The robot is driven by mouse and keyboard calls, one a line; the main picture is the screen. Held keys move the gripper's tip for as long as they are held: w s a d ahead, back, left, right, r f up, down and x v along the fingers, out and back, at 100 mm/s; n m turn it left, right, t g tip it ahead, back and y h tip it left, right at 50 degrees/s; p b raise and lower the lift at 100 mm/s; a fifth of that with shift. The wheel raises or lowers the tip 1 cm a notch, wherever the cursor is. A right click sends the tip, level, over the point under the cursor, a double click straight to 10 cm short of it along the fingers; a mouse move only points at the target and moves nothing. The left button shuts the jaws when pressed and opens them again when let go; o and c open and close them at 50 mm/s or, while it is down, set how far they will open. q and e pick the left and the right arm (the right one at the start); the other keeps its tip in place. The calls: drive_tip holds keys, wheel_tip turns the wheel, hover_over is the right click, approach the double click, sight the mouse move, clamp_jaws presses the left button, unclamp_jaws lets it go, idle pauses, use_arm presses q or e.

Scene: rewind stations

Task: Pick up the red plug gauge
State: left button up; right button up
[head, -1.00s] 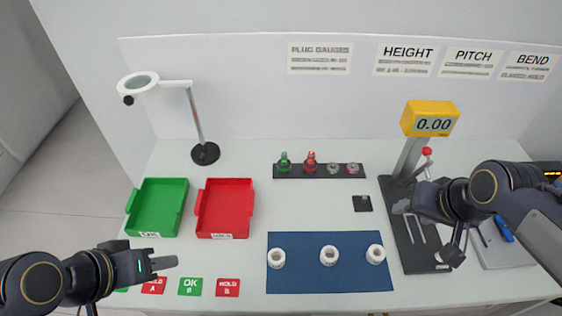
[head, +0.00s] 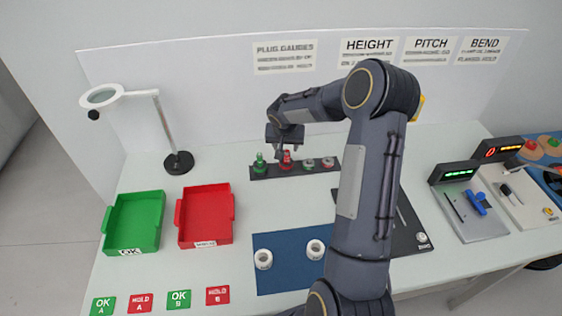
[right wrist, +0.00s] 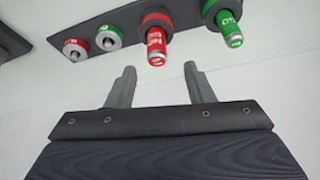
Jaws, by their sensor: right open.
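The red plug gauge (head: 286,160) stands in the dark rack (head: 312,169) at the back of the table, beside the green plug gauge (head: 259,162). In the right wrist view the red plug gauge (right wrist: 156,40) lies beyond the fingertips, roughly centred between them. My right gripper (head: 285,150) is open and empty, just above and around the top of the red gauge in the head view. In the right wrist view its two fingers (right wrist: 160,72) are apart and no contact shows. My left gripper is out of the head view.
Two ring-shaped pieces (head: 318,163) sit in the same rack. A green tray (head: 133,222) and a red tray (head: 206,215) stand at the left. A blue mat (head: 285,262) bears white rings. A magnifier lamp (head: 180,162) stands behind the trays. My right arm hides part of the table.

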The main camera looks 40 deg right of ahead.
sight(287, 151)
drive_tip(key=x, duration=0.4)
drive_tip(key=shift+s+f, duration=0.15)
drive_tip(key=shift+f, duration=0.25)
drive_tip(key=c, duration=0.9)
clamp_jaws()
drive_tip(key=shift+d+r, duration=0.1)
drive_tip(key=shift+r, duration=0.1)
